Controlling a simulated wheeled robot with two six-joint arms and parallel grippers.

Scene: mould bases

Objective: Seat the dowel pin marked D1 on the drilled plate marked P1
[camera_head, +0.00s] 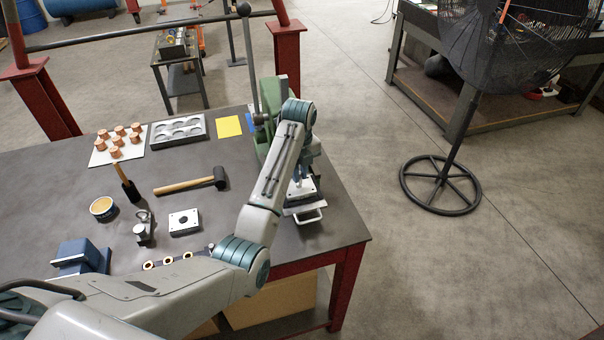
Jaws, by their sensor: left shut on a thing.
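My left gripper (302,172) points down at the press at the table's right end. It is shut on a small pin, mostly hidden by the fingers and arm; I cannot read a D1 mark. Right under it lies a pale drilled plate (306,190) on the press base. I cannot tell whether the pin touches this plate. A second pale plate with a dark central hole (184,222) lies flat on the table, left of my forearm. No P1 mark is legible on either plate. My right gripper is not in view.
The green press (268,125) stands beside my wrist. A mallet (190,184), a brush (128,185), a round tin (103,208), copper pieces on a white board (117,142), a grey tray (178,133) and a blue block (78,255) occupy the dark table (60,185).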

